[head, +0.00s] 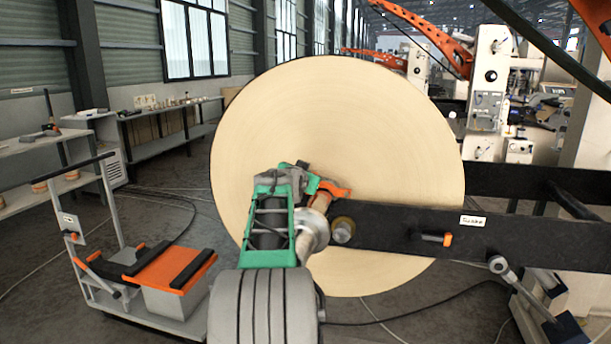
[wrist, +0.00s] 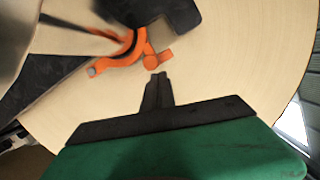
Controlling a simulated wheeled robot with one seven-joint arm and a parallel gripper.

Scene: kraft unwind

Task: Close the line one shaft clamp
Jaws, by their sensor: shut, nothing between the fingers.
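The orange shaft clamp (head: 334,188) sits at the end of the dark stand arm, in front of the large kraft roll (head: 300,110). In the wrist view the clamp (wrist: 125,57) shows as a curved orange piece with a small round knob at its right. I cannot tell whether it is open or shut. My gripper (wrist: 158,78) is shut and empty, its black fingertips just below the knob in the picture. Contact with the clamp cannot be told. In the head view my green and grey arm hides the fingertips and part of the shaft end.
The dark stand arm (head: 390,224) runs right from the roll, with an orange-tipped handle (head: 434,238) and a small label (head: 473,221). A cart with an orange top (head: 170,264) stands at the left. Cables lie on the floor. Shelves (head: 160,115) line the left wall.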

